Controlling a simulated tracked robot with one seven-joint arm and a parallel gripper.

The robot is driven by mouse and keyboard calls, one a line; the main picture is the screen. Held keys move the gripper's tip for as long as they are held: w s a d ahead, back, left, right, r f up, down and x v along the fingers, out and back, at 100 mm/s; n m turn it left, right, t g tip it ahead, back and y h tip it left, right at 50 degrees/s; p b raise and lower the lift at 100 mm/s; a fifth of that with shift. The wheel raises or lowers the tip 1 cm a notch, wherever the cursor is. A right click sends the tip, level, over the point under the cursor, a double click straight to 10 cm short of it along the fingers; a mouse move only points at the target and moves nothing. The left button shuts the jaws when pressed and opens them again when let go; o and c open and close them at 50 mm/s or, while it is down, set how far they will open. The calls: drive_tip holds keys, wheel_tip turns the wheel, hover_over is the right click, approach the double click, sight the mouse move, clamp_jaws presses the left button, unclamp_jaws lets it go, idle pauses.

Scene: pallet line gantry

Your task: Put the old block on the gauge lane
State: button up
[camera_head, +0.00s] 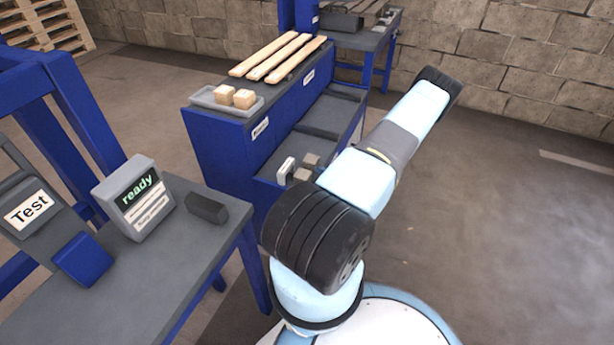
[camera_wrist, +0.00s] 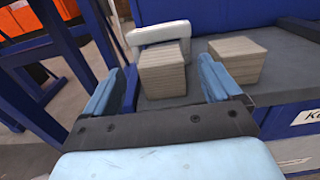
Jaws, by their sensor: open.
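Two grey, weathered wooden blocks, which look like the old blocks, stand on the lower grey shelf of the blue bench. In the wrist view the nearer block (camera_wrist: 162,82) lies between the fingers of my open gripper (camera_wrist: 163,76), with slight gaps showing on both sides. The other block (camera_wrist: 238,62) stands just right of the right finger. The head view shows both, one (camera_head: 311,159) behind the other (camera_head: 301,175). A white bracket (camera_wrist: 160,33) stands behind the nearer block; it also shows in the head view (camera_head: 286,169). I cannot tell which surface is the gauge lane. My gripper is hidden in the head view.
The bench top holds a grey tray (camera_head: 206,98) with two pale blocks and several pale boards (camera_head: 276,58). A side table (camera_head: 188,262) at left carries a "ready" display (camera_head: 138,199), a "Test" panel (camera_head: 30,210) and a dark block (camera_head: 206,208). Floor at right is clear.

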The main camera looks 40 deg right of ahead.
drive_tip(key=v, duration=0.6)
drive_tip(key=w+a+r+n+g+y, duration=0.25)
drive_tip(key=w+r+n+g, duration=0.2)
drive_tip(key=r, duration=0.35)
drive_tip(key=w+a+r+n+g+y, duration=0.25)
drive_tip(key=r+n, duration=0.25)
drive_tip(key=r, duration=0.3)
drive_tip(key=w+a+r+n+g+h, duration=0.15)
drive_tip(key=a+r+n+g, duration=0.25)
drive_tip(key=a+r, duration=0.4)
drive_tip(key=w+a+r+n+g+h, duration=0.1)
drive_tip(key=w+a+r+n+g, duration=0.25)
drive_tip(key=a+r, duration=0.45)
drive_tip(key=s+a+r+n+g+h, duration=0.1)
drive_tip(key=s+a+r+n+h, duration=0.25)
drive_tip(key=a+r, duration=0.4)
drive_tip(key=s+a+r+n+h, duration=0.2)
drive_tip(key=s+a+r+n, duration=0.25)
drive_tip(key=r, duration=0.55)
drive_tip(key=s+a+r+n+t+h, duration=0.3)
drive_tip(key=s+a+r+n, duration=0.3)
drive_tip(key=s, duration=0.5)
wheel_tip(320, 180, up, 3)
drive_tip(key=shift+a+f+t+h, duration=0.25)
drive_tip(key=shift+t+h, duration=0.15)
drive_tip(key=shift+t, duration=0.35)
